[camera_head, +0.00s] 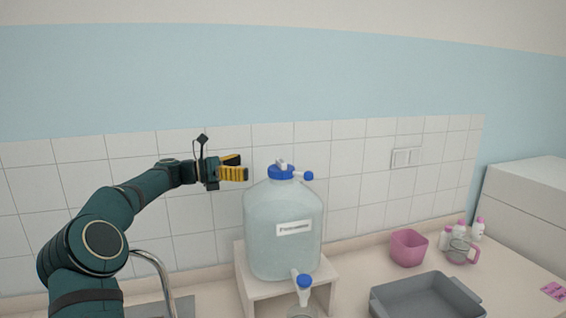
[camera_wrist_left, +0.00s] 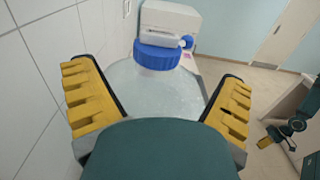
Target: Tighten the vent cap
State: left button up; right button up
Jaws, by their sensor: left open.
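A large translucent carboy (camera_head: 284,235) stands upright with a blue lid (camera_head: 281,172) on its neck. A white piece (camera_head: 282,163) sits on the lid, and a small blue cap (camera_head: 308,175) sticks out at its right side. I cannot tell which of these is the vent cap. In the left wrist view, the blue lid (camera_wrist_left: 157,57) shows between the fingers, with the small blue cap (camera_wrist_left: 187,42) behind it. My left gripper (camera_head: 236,168) is open and empty, left of the lid at about its height. My right gripper (camera_wrist_left: 265,142) shows small in the left wrist view.
The carboy stands on a white stand (camera_head: 240,275), with a blue-handled tap (camera_head: 304,281) at its front. A pink container (camera_head: 408,248), grey tray (camera_head: 428,298), pink-handled jug (camera_head: 461,250) and pink-capped bottles (camera_head: 477,230) are on the right. A tiled wall (camera_head: 350,170) is behind.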

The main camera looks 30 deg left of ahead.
aim_at(278, 164)
pick_arm(q)
jog(key=p+x, duration=0.1)
jog(key=x, duration=1)
jog(key=shift+w+d, duration=0.1)
jog(key=shift+f, duration=0.1)
jog(key=c, duration=1.3)
